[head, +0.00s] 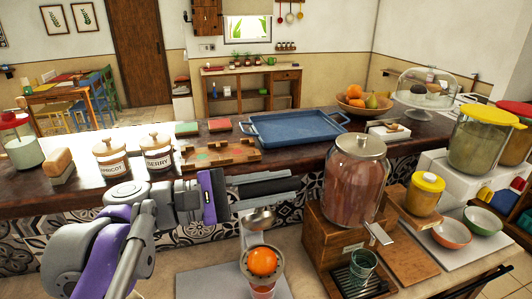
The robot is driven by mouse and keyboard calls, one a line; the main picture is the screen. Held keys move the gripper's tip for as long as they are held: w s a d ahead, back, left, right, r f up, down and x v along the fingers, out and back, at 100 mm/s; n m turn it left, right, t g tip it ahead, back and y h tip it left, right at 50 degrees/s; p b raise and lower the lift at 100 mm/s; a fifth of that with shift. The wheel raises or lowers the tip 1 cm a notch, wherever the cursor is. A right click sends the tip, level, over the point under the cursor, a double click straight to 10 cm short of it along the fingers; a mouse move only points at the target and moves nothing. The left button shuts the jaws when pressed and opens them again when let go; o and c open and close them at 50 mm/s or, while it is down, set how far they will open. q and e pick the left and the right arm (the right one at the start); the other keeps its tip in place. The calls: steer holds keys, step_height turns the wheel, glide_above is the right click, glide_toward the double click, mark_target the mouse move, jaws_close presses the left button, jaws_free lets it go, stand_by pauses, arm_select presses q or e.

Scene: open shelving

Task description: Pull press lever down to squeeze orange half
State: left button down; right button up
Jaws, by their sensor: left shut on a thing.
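The juice press stands at the bottom centre, with its metal pressing cup (258,219) raised above the orange half (262,261). The orange half sits cut face up in the press's round holder, and a clear gap separates it from the cup. A glass (263,291) shows partly below the holder. My left gripper (296,188) reaches in from the left above the press. Its long grey fingers are closed around the press lever, which they mostly hide. My right gripper is not in view.
A large glass drink dispenser (355,180) stands on a wooden box (325,240) just right of the press. A green glass (362,264) stands below its tap. Behind my gripper, the counter holds a blue tray (293,126), a wooden puzzle-like board (220,155) and labelled jars (158,152).

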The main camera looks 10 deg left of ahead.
arm_select(q)
steer(key=s+d+f+m+b, duration=0.1)
steer(key=s+f+m, duration=0.4)
steer(key=f, duration=0.5)
steer(key=s+d+f+m+b, duration=0.2)
steer(key=s+f+m, duration=0.3)
steer(key=f, duration=0.5)
steer(key=shift+s+d+f+b, duration=0.15)
steer(key=shift+d+f+b, duration=0.2)
steer(key=shift+d, duration=0.25)
steer(key=shift+f, duration=0.15)
steer(key=c, duration=0.7)
jaws_free()
steer(key=shift+o, duration=0.2)
steer(key=v, duration=1)
steer(key=shift+a, duration=0.4)
